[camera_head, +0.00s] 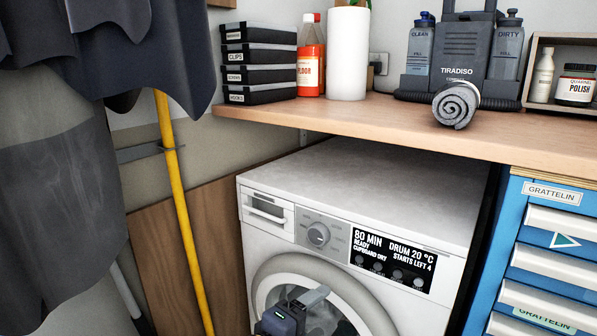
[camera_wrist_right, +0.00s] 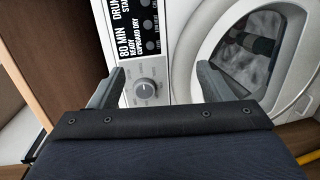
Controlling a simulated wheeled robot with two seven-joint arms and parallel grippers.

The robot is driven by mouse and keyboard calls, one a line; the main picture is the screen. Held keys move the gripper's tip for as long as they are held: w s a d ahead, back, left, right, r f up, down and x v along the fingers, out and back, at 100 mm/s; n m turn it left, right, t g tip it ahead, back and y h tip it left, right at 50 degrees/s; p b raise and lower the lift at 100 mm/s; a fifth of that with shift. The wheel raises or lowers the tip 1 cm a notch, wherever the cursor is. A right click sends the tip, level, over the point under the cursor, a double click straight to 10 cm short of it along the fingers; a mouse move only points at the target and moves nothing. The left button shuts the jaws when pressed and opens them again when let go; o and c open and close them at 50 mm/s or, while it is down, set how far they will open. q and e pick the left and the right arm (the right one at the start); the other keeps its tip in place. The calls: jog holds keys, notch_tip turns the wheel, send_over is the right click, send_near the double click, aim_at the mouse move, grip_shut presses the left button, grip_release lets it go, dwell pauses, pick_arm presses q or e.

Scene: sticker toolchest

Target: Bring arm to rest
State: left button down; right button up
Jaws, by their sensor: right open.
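My right gripper (camera_head: 304,302) shows at the bottom of the head view, in front of the round door of the white dryer (camera_head: 370,190). In the right wrist view its two grey fingers (camera_wrist_right: 158,85) are spread apart with nothing between them. Behind the fingers are the dryer's front, its round dial (camera_wrist_right: 146,89) and its dark display (camera_wrist_right: 139,30). The door window (camera_wrist_right: 258,50) is at the right there. I cannot tell how far the fingers are from the dryer. My left gripper is not in view.
A wooden worktop (camera_head: 400,119) overhangs the dryer and carries black boxes (camera_head: 259,75), bottles, a white roll (camera_head: 347,54) and a rolled grey cloth (camera_head: 456,104). A blue tool chest (camera_head: 510,225) with stickers stands right. A yellow pole (camera_head: 181,205) and dark hanging cloth (camera_head: 60,180) are left.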

jog(key=s+d+f+m+g+y, duration=0.2)
jog(key=s+d+f+g, duration=0.15)
jog(key=d, duration=0.45)
jog(key=s+d+f+m+g+y, duration=0.2)
jog(key=d+f+g, duration=0.3)
jog(key=d, duration=0.3)
jog(key=s+d+m+t+y, duration=0.2)
jog(key=s+m+y, duration=0.7)
jog(key=s, duration=0.5)
notch_tip(320, 180, up, 33)
jog(key=n+y+p, duration=0.1)
jog(key=p, duration=3.2)
jog(key=shift+p, duration=0.3)
jog(key=shift+w+f, duration=0.1)
jog(key=shift+f, duration=0.05)
